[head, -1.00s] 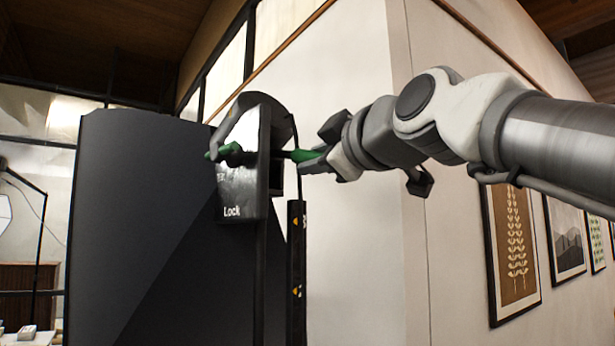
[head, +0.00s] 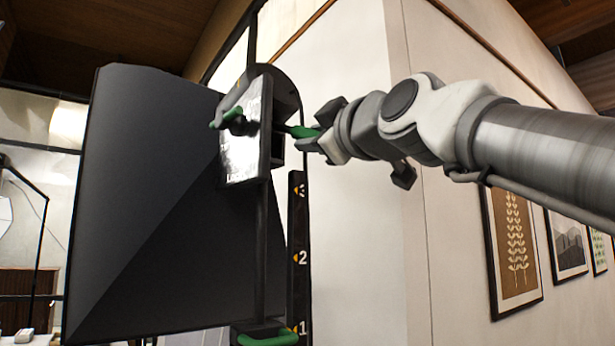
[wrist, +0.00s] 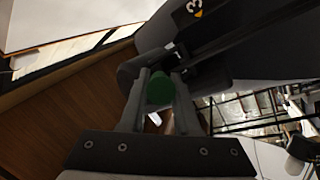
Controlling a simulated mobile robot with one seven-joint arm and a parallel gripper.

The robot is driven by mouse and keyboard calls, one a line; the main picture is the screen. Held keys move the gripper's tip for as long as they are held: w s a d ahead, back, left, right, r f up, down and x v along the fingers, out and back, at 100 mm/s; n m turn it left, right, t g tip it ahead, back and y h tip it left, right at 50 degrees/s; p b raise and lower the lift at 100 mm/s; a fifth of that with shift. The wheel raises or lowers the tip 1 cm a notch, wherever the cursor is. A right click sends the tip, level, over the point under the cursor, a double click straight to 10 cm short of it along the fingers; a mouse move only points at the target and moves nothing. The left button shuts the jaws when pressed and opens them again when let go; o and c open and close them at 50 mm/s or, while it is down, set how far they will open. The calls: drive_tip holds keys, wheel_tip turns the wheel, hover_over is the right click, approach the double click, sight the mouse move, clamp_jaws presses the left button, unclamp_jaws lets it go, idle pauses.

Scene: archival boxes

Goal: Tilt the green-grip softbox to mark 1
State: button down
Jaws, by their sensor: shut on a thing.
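The softbox (head: 150,190) is a large dark panel, tilted, on the left of the head view. A bracket with a shiny plate (head: 246,150) and a green lever (head: 228,118) sits at its upper right edge. My gripper (head: 318,140) is shut on the green grip (head: 302,131) sticking out of the bracket's right side. In the wrist view the green grip's round end (wrist: 160,88) lies between my fingers (wrist: 159,98). A black scale strip (head: 298,225) carries marks 3, 2 and 1 from top to bottom. Mark 1 (head: 301,328) is near the lower picture edge.
A green bar (head: 268,338) shows below the bracket beside mark 1. A pale wall corner (head: 355,230) stands close behind my arm, with framed pictures (head: 515,245) on its right side. A thin lamp stand (head: 38,250) is at the far left.

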drive_tip(key=c, duration=0.7)
unclamp_jaws()
drive_tip(key=shift+o, duration=0.2)
drive_tip(key=shift+s+f, duration=0.1)
drive_tip(key=b+v, duration=0.3)
drive_tip(key=v, duration=1.4)
drive_tip(key=shift+b, duration=0.4)
